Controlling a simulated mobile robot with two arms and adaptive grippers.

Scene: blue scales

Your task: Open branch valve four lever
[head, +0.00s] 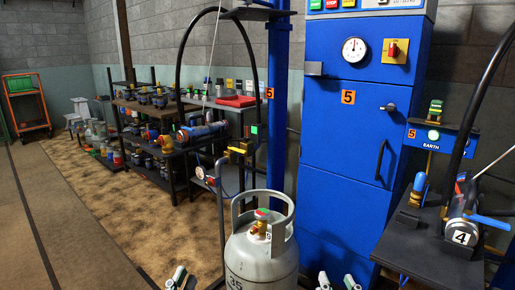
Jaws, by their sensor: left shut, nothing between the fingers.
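A metal valve body (458,212) with a white tag reading 4 (460,238) sits on a dark stand at the right in the head view. A blue lever (489,222) sticks out from it to the right, roughly level. A black hose (462,140) comes down to the valve from the upper right. My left gripper (180,278) is at the bottom edge, left of the grey cylinder, shut and empty, far from the valve. My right gripper (338,284) shows only in part at the bottom edge, left of the stand; its fingertips are not clear.
A grey gas cylinder (262,262) stands between my grippers. Behind it is a tall blue cabinet (343,125) marked 5. A blue-capped fitting (418,188) stands left of the valve on the dark stand (415,245). Loaded shelves (150,105) line the left; the floor there is open.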

